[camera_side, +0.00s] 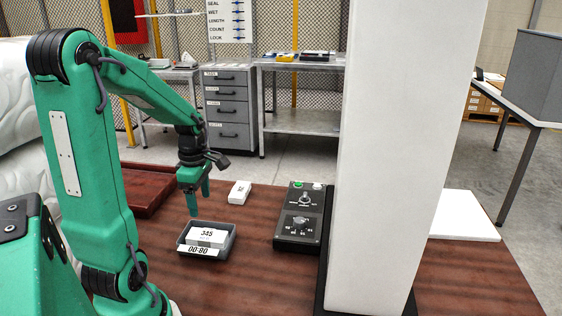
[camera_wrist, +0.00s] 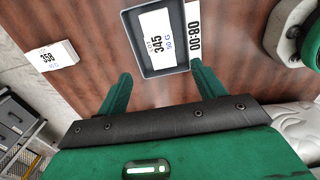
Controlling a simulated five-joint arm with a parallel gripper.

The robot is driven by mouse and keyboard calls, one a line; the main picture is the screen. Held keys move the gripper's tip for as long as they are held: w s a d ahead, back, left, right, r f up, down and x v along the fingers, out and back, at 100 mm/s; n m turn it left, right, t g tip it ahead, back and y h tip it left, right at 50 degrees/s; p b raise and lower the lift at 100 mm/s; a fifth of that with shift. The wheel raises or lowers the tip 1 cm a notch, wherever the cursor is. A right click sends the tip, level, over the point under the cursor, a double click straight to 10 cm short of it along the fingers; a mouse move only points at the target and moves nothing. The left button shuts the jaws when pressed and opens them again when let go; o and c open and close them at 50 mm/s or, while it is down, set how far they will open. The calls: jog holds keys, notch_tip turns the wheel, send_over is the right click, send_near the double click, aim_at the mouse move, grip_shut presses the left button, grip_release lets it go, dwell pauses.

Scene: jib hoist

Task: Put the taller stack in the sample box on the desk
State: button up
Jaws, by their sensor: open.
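A small dark grey box (camera_side: 231,240) with a "00:80" label stands on the brown desk; it also shows in the wrist view (camera_wrist: 181,28). A white block marked 345 (camera_side: 206,236) lies inside it and also shows in the wrist view (camera_wrist: 156,38). A second white block, marked 358 (camera_wrist: 53,56), lies on the desk apart from the box, behind and right of it in the side view (camera_side: 239,192). I cannot tell which block is taller. My gripper (camera_side: 199,202) is open and empty, pointing down by the grey box's far edge, apparently above the desk.
A brown tray (camera_side: 148,200) lies at the left behind my arm. A black control panel (camera_side: 301,217) with knobs stands right of the box. A white board (camera_side: 466,216) lies at far right.

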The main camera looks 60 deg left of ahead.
jog(key=shift+r, duration=0.45)
dwell(0.3)
jog(key=d+r+m+t, duration=0.2)
jog(key=d+r+m, duration=0.3)
jog(key=d+m, duration=0.5)
jog(key=d+r+m+t, duration=0.3)
jog(key=d+r+m, duration=0.2)
jog(key=d+m, duration=0.6)
jog(key=shift+s+r+m+t, duration=0.25)
jog(key=shift+r+m+t, duration=0.05)
jog(key=shift+m, duration=2.9)
jog(key=shift+c, duration=0.5)
